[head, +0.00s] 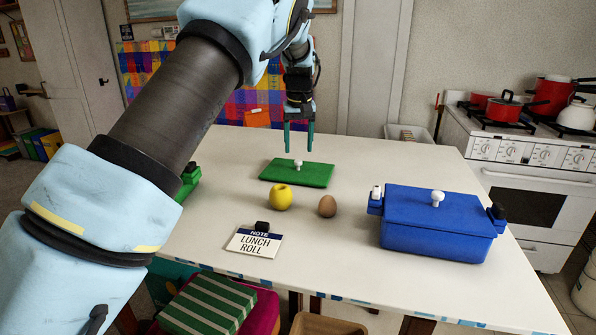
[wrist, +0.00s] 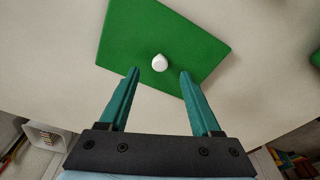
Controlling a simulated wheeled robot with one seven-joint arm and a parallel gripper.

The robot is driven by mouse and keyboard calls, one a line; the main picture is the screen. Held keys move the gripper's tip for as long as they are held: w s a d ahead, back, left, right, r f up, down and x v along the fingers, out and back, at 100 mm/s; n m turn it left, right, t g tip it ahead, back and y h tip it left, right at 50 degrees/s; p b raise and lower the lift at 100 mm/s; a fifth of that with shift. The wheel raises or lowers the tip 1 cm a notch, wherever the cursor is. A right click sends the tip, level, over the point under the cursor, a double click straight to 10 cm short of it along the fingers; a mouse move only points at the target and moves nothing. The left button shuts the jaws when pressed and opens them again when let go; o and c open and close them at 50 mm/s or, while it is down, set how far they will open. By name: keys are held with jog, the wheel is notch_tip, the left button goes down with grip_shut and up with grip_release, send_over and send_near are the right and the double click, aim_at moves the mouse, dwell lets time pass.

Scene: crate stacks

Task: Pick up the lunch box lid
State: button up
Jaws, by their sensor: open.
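A flat green lid (head: 318,175) with a white knob (head: 298,163) lies on the table. In the wrist view the green lid (wrist: 190,40) fills the upper middle, turned at an angle to my fingers. Its knob (wrist: 160,63) shows between my two fingertips, slightly beyond them. My gripper (head: 299,148) points down above the lid with its teal fingers apart. It is open and empty; in the wrist view my gripper (wrist: 159,74) shows both fingers. A green box (head: 188,180) at the left is mostly hidden behind my arm.
A yellow apple (head: 280,197) and a brown egg (head: 327,206) sit in front of the lid. A note card (head: 254,242) reads "LUNCH ROLL". A blue lidded box (head: 435,240) stands at right. The table (head: 385,155) behind it is clear.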

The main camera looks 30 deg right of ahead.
aim_at(298, 161)
jog(key=shift+w+d+f+p, duration=0.15)
jog(key=shift+f+p, duration=0.15)
jog(key=shift+f, duration=0.5)
jog(key=shift+w+a+f+p, duration=0.1)
jog(key=shift+f+p, duration=0.25)
jog(key=shift+f, duration=0.4)
jog(key=shift+w+d+f+p, duration=0.15)
jog(key=shift+f+p, duration=0.15)
jog(key=shift+f, duration=0.5)
grip_shut()
